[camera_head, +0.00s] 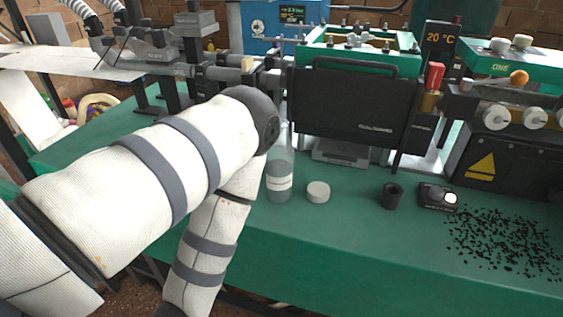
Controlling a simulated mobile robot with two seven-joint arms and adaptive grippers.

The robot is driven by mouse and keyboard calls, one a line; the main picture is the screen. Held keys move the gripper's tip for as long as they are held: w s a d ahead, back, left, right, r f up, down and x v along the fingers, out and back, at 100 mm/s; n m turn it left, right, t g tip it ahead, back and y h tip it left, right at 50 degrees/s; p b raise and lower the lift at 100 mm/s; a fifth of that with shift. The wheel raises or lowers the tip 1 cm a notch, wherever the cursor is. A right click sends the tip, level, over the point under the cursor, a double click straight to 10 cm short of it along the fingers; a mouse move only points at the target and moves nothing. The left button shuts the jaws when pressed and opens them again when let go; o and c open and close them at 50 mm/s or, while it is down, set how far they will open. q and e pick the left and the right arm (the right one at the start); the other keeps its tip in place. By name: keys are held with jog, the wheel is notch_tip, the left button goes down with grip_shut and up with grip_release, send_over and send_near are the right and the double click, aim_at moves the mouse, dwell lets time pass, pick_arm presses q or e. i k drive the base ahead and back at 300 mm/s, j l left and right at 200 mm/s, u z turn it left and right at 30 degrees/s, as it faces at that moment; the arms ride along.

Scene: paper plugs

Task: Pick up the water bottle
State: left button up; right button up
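The water bottle (279,183) stands upright on the green table, just right of my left arm's elbow. It is clear with a pale label band and a darker lower part. Its upper left side is partly hidden behind my arm. My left arm comes in from the left, bends at the elbow beside the bottle and runs down out of the bottom of the picture. My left gripper is out of the picture. My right arm and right gripper do not show.
A white round cap (318,192), a black cup (391,196) and a small black device (438,197) stand on the green table (340,250). Black granules (505,243) are spread at the right. A machine with a dark front panel (345,105) stands behind. The table's front middle is clear.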

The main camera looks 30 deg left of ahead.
aim_at(278, 168)
jog(key=u, duration=1.6)
